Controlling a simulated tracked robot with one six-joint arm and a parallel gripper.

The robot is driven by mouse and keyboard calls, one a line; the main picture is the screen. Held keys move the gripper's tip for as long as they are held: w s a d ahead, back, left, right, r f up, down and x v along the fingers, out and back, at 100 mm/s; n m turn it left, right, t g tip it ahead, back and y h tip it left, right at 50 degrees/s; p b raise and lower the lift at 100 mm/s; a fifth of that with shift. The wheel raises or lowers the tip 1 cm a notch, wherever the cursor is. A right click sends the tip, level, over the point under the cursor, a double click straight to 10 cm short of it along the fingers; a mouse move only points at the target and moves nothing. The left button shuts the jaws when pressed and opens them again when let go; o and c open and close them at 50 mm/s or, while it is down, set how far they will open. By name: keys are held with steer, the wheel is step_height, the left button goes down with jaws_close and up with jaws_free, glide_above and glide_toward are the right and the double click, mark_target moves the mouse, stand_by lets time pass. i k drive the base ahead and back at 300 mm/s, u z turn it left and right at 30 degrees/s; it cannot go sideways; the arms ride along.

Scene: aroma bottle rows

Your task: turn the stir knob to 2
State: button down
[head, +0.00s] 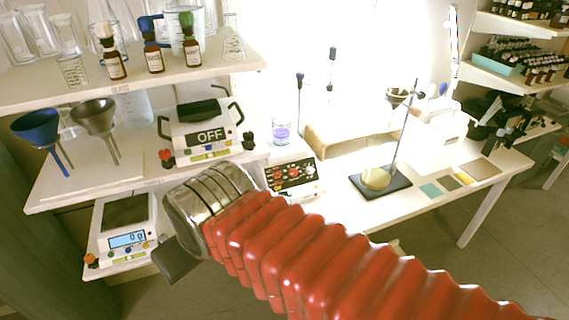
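A white device (290,176) with a black front panel stands on the bench at the centre. Its panel carries small red and light controls, too small to read, so I cannot tell which is the stir knob or where it points. A clear beaker (281,132) with bluish-purple liquid stands at its back. My red-sleeved arm reaches in from the lower right and covers the area just below the device. My gripper (178,262), a dark grey shape below the metal wrist, is left of and below the panel, apart from it. Its fingertips are not clear.
A white unit with an OFF sign (209,136) and side knobs stands left of the device. A scale (128,238) reading 0 g sits lower left. Funnels (38,129), a shelf of bottles (152,58) and a stand (380,186) surround the area. Bench right of the device is partly clear.

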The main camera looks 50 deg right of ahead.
mark_target(309, 170)
steer(key=z, duration=1.05)
steer(key=k, duration=0.45)
steer(key=z, duration=0.3)
steer(key=i, duration=0.5)
